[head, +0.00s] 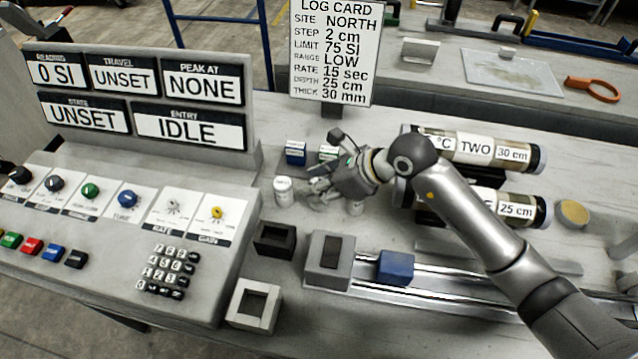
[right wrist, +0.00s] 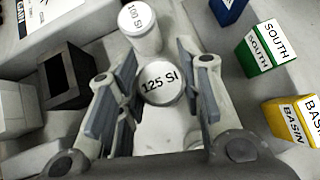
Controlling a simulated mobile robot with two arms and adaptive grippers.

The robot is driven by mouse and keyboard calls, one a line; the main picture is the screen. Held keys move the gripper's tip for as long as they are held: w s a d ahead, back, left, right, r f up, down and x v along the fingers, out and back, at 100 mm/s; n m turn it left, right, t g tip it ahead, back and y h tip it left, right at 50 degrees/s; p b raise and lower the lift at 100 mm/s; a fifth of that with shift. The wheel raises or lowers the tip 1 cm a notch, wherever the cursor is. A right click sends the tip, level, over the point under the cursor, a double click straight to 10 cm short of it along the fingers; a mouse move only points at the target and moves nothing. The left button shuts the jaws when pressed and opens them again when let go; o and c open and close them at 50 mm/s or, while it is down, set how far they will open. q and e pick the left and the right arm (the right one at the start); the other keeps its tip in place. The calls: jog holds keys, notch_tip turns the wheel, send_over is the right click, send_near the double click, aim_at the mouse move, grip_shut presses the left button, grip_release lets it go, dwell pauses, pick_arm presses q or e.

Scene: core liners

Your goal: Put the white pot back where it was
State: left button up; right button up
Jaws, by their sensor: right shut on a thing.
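My right gripper (head: 314,190) reaches in from the right over the bench. In the right wrist view its fingers (right wrist: 160,90) are shut around a pale round pot marked 125 SI (right wrist: 160,83). In the head view this pot is mostly hidden by the fingers. A white pot marked 100 SI (right wrist: 140,27) stands just beyond the fingertips; in the head view this white pot (head: 283,191) is upright on the bench, left of the gripper. A small pale shape (head: 355,208) shows below the wrist; I cannot tell what it is. My left gripper is not in view.
A black open box (head: 274,240), a white open box (head: 253,305) and a grey block (head: 329,260) stand in front. A blue block (head: 295,152) and a green SOUTH block (right wrist: 263,48) stand behind. Labelled core tubes (head: 487,150) lie right. The control panel (head: 120,230) fills the left.

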jog(key=shift+f, duration=0.9)
jog(key=o, duration=1.2)
jog(key=shift+r, duration=0.1)
jog(key=shift+r, duration=0.15)
jog(key=shift+b+v, duration=0.65)
jog(key=shift+v, duration=5.35)
